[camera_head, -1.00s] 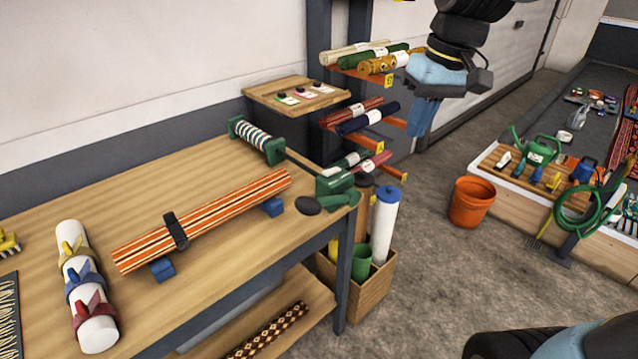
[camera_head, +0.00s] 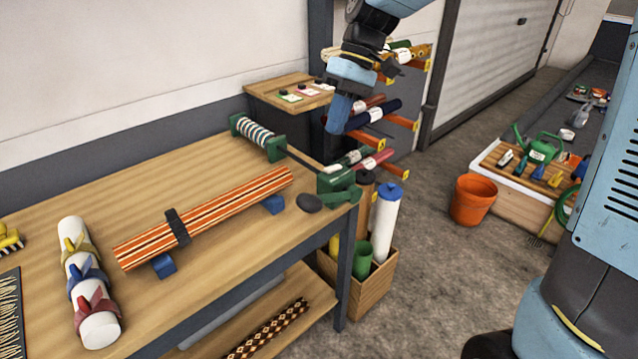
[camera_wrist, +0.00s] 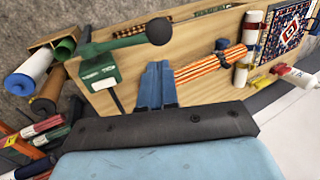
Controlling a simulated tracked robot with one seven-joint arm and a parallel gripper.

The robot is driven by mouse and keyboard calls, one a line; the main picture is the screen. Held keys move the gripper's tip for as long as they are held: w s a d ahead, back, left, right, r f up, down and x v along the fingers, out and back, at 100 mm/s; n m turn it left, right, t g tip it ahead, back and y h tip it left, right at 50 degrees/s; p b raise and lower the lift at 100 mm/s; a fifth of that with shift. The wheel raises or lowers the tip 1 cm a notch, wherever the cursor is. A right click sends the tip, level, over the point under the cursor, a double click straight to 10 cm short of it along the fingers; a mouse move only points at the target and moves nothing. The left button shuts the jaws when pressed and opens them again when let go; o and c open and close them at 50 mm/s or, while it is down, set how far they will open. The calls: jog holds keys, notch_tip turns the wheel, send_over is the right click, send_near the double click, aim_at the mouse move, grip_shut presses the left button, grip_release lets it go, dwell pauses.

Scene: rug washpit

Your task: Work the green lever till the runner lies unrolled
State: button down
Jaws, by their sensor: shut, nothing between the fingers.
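The green lever (camera_head: 343,197) comes off a green box (camera_head: 335,179) at the bench's right corner and ends in a black knob (camera_head: 309,202). In the wrist view the lever (camera_wrist: 115,45) points towards its black knob (camera_wrist: 159,31), with the green box (camera_wrist: 100,73) below. An orange-and-white striped roll (camera_head: 225,208), probably the runner, lies rolled up on blue blocks with a dark strap around it; it also shows in the wrist view (camera_wrist: 205,68). My gripper (camera_head: 337,128) is shut and empty, raised above and behind the green box, touching nothing. Its blue fingers (camera_wrist: 158,68) are together.
A green-ended spool (camera_head: 257,138) stands at the bench's back. A white roll with coloured straps (camera_head: 84,280) lies at left. A rack of rolls (camera_head: 375,115) is behind my gripper. A wooden box of tubes (camera_head: 372,285) and an orange bucket (camera_head: 473,200) stand on the floor.

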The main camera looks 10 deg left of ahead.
aim_at(311, 197)
jog(key=x, duration=1.4)
